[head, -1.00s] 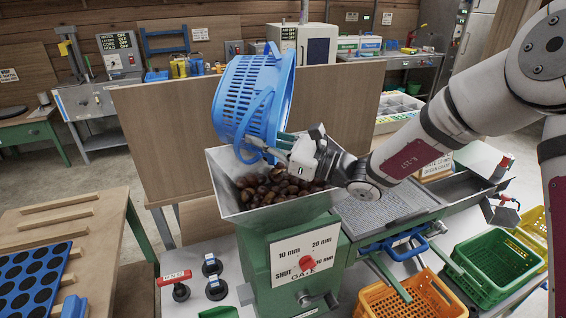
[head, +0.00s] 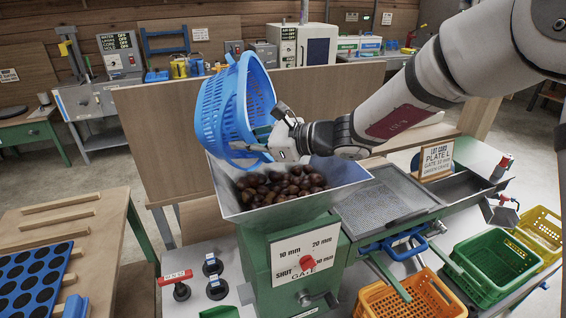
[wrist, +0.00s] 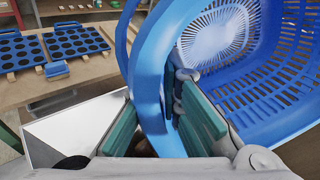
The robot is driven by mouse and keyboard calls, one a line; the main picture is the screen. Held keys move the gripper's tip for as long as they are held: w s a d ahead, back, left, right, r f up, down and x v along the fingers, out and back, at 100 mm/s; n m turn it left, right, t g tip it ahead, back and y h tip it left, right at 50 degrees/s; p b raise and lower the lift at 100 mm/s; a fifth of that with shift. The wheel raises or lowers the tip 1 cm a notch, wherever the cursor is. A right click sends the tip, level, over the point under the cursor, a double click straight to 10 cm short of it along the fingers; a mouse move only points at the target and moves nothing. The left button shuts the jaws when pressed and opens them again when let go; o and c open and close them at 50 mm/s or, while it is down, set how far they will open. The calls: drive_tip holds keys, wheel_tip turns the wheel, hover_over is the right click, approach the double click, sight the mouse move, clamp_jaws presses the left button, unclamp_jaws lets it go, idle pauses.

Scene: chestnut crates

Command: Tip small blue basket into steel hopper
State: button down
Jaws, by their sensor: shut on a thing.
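The small blue basket (head: 212,112) is tilted on its side over the back left of the steel hopper (head: 340,203). My gripper (head: 272,140) is shut on the basket's rim or handle, which passes between its green pads in the wrist view (wrist: 165,115). The basket's slotted inside (wrist: 262,85) looks empty where it shows; part of it is out of frame. Brown chestnuts (head: 275,188) lie heaped in the hopper, below the basket and my gripper.
A wooden board (head: 340,95) stands behind the hopper. A sieve tray (head: 385,208) adjoins it on the right. Orange (head: 385,300), green (head: 497,262) and yellow (head: 541,230) crates sit at the lower right. A blue tray with holes (head: 30,285) lies on the left table.

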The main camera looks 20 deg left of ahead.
sight(221, 125)
drive_tip(key=shift+s+a+r+h+p, duration=0.2)
drive_tip(key=shift+a+r+h+p, duration=0.3)
drive_tip(key=shift+h+p, duration=0.35)
drive_tip(key=shift+a+r+n+h+p, duration=0.15)
drive_tip(key=shift+r+n+h+p, duration=0.15)
drive_tip(key=shift+r+h+p, duration=0.7)
drive_tip(key=shift+a+r+h+p, duration=0.1)
drive_tip(key=shift+a+h+p, duration=0.1)
drive_tip(key=shift+h+p, duration=0.6)
drive_tip(key=shift+a+h+p, duration=0.2)
drive_tip(key=shift+h+p, duration=0.35)
drive_tip(key=shift+h, duration=0.3)
drive_tip(key=shift+a+r+n+t+h, duration=0.15)
drive_tip(key=shift+a+n+h, duration=0.05)
drive_tip(key=shift+a+h, duration=0.45)
drive_tip(key=shift+a+r+n+t+h, duration=0.15)
drive_tip(key=shift+a+n+h, duration=0.05)
drive_tip(key=shift+a+h, duration=0.4)
drive_tip(key=shift+a+r+h+b, duration=0.2)
drive_tip(key=shift+a+h+b, duration=0.3)
drive_tip(key=shift+a+h, duration=0.55)
drive_tip(key=shift+s+a+f+h+b, duration=0.1)
drive_tip(key=shift+a+f+h+b, duration=0.1)
drive_tip(key=shift+h+b, duration=0.3)
drive_tip(key=shift+a+f+h+b, duration=0.1)
drive_tip(key=shift+f+h+b, duration=0.1)
drive_tip(key=shift+h+b, duration=0.3)
drive_tip(key=shift+a+h, duration=0.1)
drive_tip(key=shift+h, duration=0.2)
drive_tip(key=shift+s, duration=0.25)
